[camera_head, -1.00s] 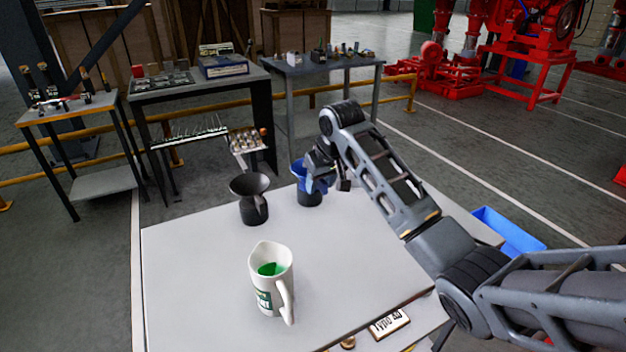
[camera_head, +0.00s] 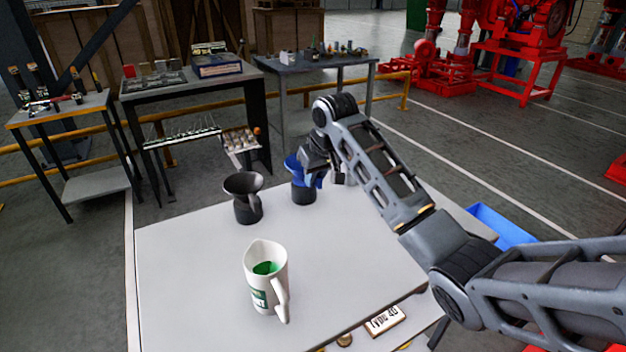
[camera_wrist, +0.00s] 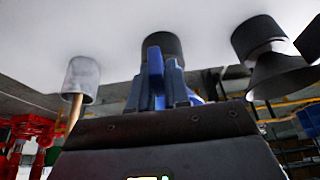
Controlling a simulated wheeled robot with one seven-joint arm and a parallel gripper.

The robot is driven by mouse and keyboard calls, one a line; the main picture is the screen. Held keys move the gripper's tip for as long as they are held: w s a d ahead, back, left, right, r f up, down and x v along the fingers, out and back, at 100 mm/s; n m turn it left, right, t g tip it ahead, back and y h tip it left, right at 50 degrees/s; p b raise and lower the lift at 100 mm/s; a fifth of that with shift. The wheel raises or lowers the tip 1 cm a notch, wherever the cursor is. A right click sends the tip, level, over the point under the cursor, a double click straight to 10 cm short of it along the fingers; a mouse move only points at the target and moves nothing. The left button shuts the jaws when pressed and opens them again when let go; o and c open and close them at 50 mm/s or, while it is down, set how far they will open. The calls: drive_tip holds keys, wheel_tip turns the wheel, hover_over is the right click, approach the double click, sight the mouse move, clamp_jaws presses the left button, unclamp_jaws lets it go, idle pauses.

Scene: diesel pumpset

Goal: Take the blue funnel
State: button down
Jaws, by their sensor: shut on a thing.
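The blue funnel (camera_head: 294,166) stands upright in a black cylindrical base at the far edge of the white table. My gripper (camera_head: 313,172) is at the funnel and shut on it, partly hiding it. In the wrist view, which looks upside down, the black base (camera_wrist: 162,44) shows beyond blue parts at my gripper (camera_wrist: 160,88). There I cannot clearly separate the funnel from the fingers. I see no clear gap between the black base and the table.
A black funnel (camera_head: 243,196) stands left of the blue one. A white jug with green contents (camera_head: 265,277) is nearer on the table (camera_head: 190,270). The wrist view shows a grey cylinder with a wooden stick (camera_wrist: 81,80). A blue bin (camera_head: 502,226) lies right of the table.

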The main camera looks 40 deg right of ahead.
wheel_tip(320, 180, up, 3)
drive_tip(key=shift+d+r+b, duration=0.15)
drive_tip(key=shift+b, duration=0.2)
drive_tip(key=s+d+r+b, duration=0.1)
drive_tip(key=s+d+r, duration=0.5)
drive_tip(key=s+d, duration=0.1)
drive_tip(key=shift+s+d+r, duration=0.2)
drive_tip(key=shift+s+r, duration=0.1)
drive_tip(key=shift+s, duration=0.6)
